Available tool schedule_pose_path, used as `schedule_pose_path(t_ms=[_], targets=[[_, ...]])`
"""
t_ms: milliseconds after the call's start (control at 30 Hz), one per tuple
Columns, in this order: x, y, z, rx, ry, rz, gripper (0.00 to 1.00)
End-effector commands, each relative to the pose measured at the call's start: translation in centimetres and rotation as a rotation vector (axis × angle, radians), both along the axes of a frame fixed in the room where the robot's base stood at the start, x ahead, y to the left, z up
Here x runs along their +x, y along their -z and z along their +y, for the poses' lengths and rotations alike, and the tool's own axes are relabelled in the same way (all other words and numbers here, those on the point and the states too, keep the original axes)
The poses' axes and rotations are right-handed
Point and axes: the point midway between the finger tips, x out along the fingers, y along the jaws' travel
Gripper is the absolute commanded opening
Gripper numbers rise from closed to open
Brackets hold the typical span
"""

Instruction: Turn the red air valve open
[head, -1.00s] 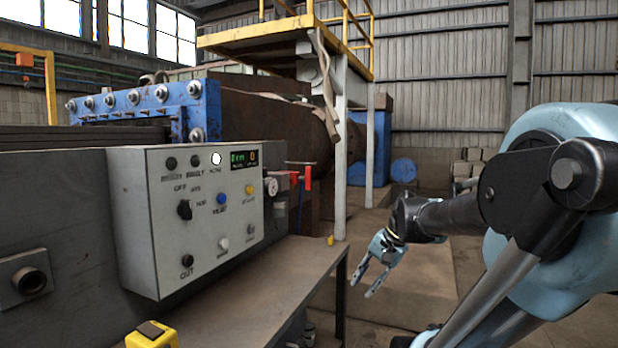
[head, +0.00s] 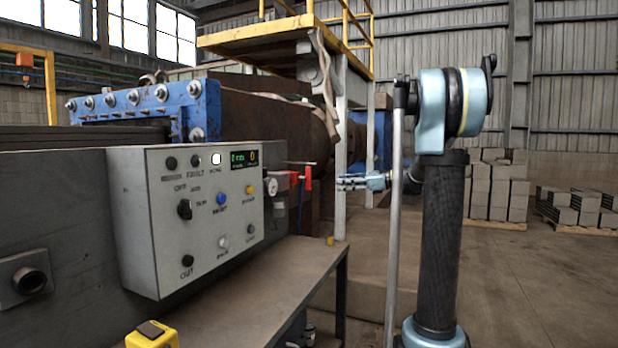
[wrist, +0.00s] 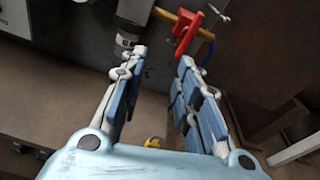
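The red air valve (head: 308,178) shows in the head view as a small red handle, just right of the grey control box. In the wrist view its red handle (wrist: 186,32) stands beyond my fingertips, top right of centre, near a brass-coloured pipe and a blue hose. My gripper (head: 340,182) is to the right of the valve in the head view, at about its height, fingers pointing left towards it. In the wrist view my gripper (wrist: 161,57) is open, with nothing between the two fingers. A gap shows between fingertips and handle; they do not appear to touch.
The grey control box (head: 160,230) and the metal table (head: 265,285) lie left of my gripper. A pale platform post (head: 341,215) stands close by the gripper. Open floor (head: 530,280) lies to the right.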

Motion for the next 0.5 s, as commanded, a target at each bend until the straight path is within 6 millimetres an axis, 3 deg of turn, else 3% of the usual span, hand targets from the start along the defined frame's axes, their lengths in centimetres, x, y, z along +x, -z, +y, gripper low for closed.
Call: schedule_pose_path(t_ms=[100, 200, 367, 500], targets=[[2.6, -1.2, -0.9, 0.101, 0.016, 0.058, 0.30], [3.9, -1.9, -1.4, 0.156, 0.022, 0.090, 0.30], [4.7, -2.3, -1.5, 0.192, 0.024, 0.111, 0.30], [5.2, -2.3, -0.2, 0.193, 0.023, 0.112, 0.30]])
